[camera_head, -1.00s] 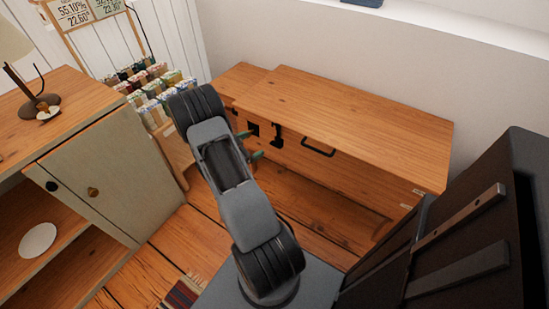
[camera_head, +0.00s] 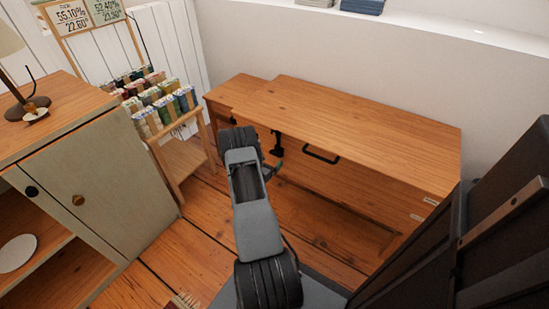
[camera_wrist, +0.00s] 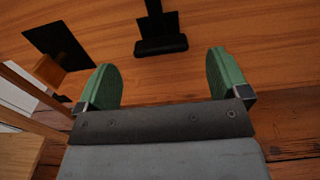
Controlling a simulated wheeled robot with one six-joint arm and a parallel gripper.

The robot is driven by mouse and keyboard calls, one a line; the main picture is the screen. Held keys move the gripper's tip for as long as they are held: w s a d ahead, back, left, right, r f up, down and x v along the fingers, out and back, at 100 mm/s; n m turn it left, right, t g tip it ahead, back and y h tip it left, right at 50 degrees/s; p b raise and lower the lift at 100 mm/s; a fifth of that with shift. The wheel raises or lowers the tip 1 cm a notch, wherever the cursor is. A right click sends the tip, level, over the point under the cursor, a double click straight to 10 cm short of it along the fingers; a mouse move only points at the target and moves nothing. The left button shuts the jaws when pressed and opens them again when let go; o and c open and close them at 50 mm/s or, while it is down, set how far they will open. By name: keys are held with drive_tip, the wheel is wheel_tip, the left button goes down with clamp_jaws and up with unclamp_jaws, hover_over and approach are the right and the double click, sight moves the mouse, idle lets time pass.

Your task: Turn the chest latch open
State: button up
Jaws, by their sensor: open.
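The wooden chest (camera_head: 370,128) stands against the wall. A black latch (camera_head: 277,146) hangs on its front, left of a black bar handle (camera_head: 322,156). In the wrist view the latch (camera_wrist: 160,32) is a dark upright strip with a crosswise bar at its lower end, in front of the wooden face (camera_wrist: 230,25). My gripper (camera_wrist: 166,80) has two green fingers spread wide with nothing between them. The latch bar lies beyond the fingertips, roughly centred between them and apart from them. In the head view my arm partly hides the fingers.
A black square plate (camera_wrist: 57,45) sits left of the latch in the wrist view. A green-grey cabinet (camera_head: 105,190) stands left, with a rack of small packets (camera_head: 160,100) behind it. Dark furniture (camera_head: 505,215) fills the right. Floor shows before the chest.

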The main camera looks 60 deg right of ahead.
sight(274, 155)
drive_tip(key=shift+d+b, duration=0.45)
drive_tip(key=shift+d, duration=1.75)
drive_tip(key=c, duration=1.3)
drive_tip(key=shift+a, duration=0.1)
